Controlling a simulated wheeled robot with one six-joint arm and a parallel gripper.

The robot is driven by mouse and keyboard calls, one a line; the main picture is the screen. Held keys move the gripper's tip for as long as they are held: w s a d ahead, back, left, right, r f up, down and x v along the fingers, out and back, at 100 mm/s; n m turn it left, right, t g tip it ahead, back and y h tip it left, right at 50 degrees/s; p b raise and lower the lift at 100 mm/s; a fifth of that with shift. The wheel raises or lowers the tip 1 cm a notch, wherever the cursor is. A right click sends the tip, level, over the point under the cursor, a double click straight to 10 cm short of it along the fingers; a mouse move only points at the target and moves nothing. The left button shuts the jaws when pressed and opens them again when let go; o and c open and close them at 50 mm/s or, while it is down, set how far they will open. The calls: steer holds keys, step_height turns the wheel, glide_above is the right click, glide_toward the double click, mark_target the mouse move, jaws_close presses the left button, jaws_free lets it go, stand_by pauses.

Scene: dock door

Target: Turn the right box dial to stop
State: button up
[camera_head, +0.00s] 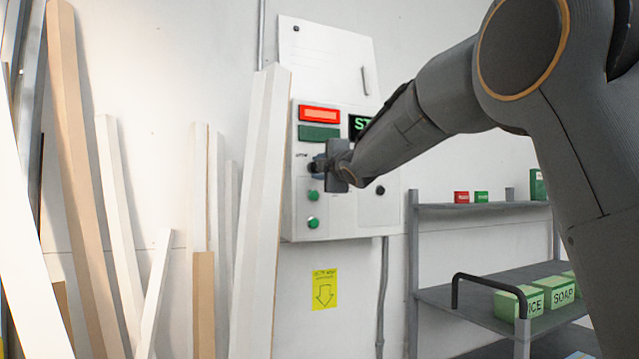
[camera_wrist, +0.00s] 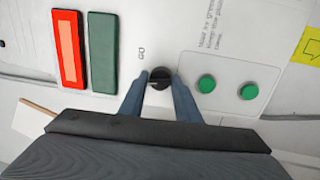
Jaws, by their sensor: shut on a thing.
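A white control box (camera_head: 292,222) hangs on the wall. My gripper (camera_head: 320,167) is at its front, below the lamps. In the wrist view my gripper (camera_wrist: 160,84) has its two blue-grey fingers shut on a round black dial (camera_wrist: 160,74), one finger on each side. A "GO" label (camera_wrist: 141,53) is printed beside the dial. I cannot tell which way the dial points. In the head view the gripper hides most of the dial. The red lamp (camera_head: 319,114) is lit and the green lamp (camera_head: 318,132) below it is dark.
Two green buttons (camera_wrist: 227,88) sit near the dial. Tall boards (camera_head: 262,200) lean left of the box, one close to its edge. A grey shelf cart (camera_head: 480,207) with green boxes (camera_head: 562,292) stands at lower right. A yellow sign (camera_head: 325,289) is below the box.

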steer(key=n+b, duration=0.1)
steer(key=n, duration=0.1)
steer(key=n+b, duration=0.1)
steer(key=n, duration=0.1)
steer(key=n+b, duration=0.1)
steer(key=shift+w+d+f+n+y+b, duration=0.1)
steer(key=shift+f+n+y+b, duration=0.2)
steer(key=shift+f+n+b, duration=0.1)
steer(key=shift+r, duration=0.1)
steer(key=o, duration=1)
steer(key=shift+r, duration=0.15)
steer(key=shift+b+v, duration=0.8)
steer(key=shift+v, duration=3.15)
